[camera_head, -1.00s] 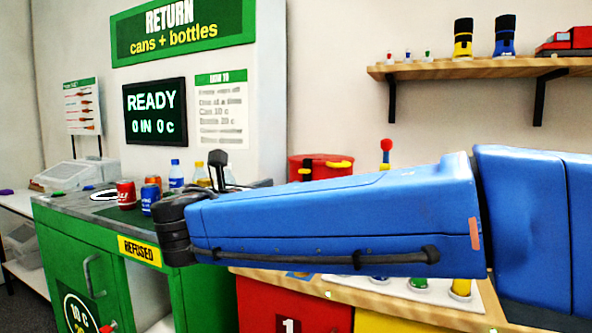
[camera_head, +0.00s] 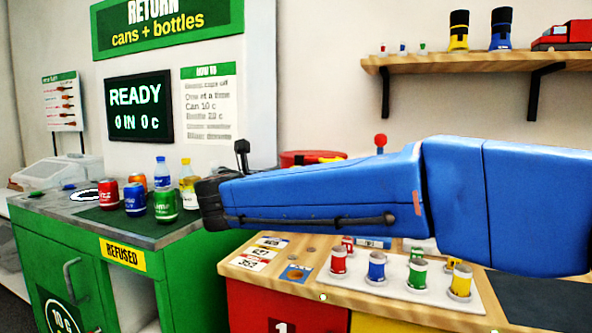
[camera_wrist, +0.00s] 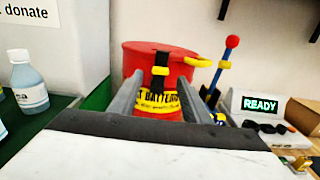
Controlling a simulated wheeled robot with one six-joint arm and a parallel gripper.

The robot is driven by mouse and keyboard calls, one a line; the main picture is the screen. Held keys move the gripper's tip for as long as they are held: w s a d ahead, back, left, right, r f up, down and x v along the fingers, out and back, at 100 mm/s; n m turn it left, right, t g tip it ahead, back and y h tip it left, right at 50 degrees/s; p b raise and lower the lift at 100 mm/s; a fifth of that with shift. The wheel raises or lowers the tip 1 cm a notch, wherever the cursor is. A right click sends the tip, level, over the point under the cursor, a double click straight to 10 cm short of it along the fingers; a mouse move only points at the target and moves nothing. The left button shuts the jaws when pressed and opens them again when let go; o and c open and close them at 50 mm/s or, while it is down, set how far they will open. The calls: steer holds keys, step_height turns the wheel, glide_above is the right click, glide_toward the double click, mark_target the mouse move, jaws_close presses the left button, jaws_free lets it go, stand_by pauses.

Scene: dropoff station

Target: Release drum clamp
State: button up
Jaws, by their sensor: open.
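A red drum (camera_wrist: 190,65) stands ahead in the wrist view, with a black strap (camera_wrist: 160,70) down its front, a yellow lever (camera_wrist: 197,61) at its rim and a yellow battery label (camera_wrist: 158,104). The label is partly covered by my fingers. My gripper (camera_wrist: 160,78) is open, one finger on each side of the strap in the picture; I cannot tell whether either touches the drum. In the head view only the drum's top (camera_head: 300,157) shows behind my blue arm, with part of the yellow lever (camera_head: 331,159). My fingers are hidden there.
A red-knobbed stick (camera_wrist: 231,42) and a READY display (camera_wrist: 261,105) stand right of the drum. A bottle (camera_wrist: 28,85) is at left. Several cans (camera_head: 135,198) and bottles stand on the green counter (camera_head: 60,208). A shelf (camera_head: 470,63) hangs above.

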steer(key=x, duration=0.6)
steer(key=shift+w+d, duration=0.1)
steer(key=shift+w, duration=0.2)
jaws_close()
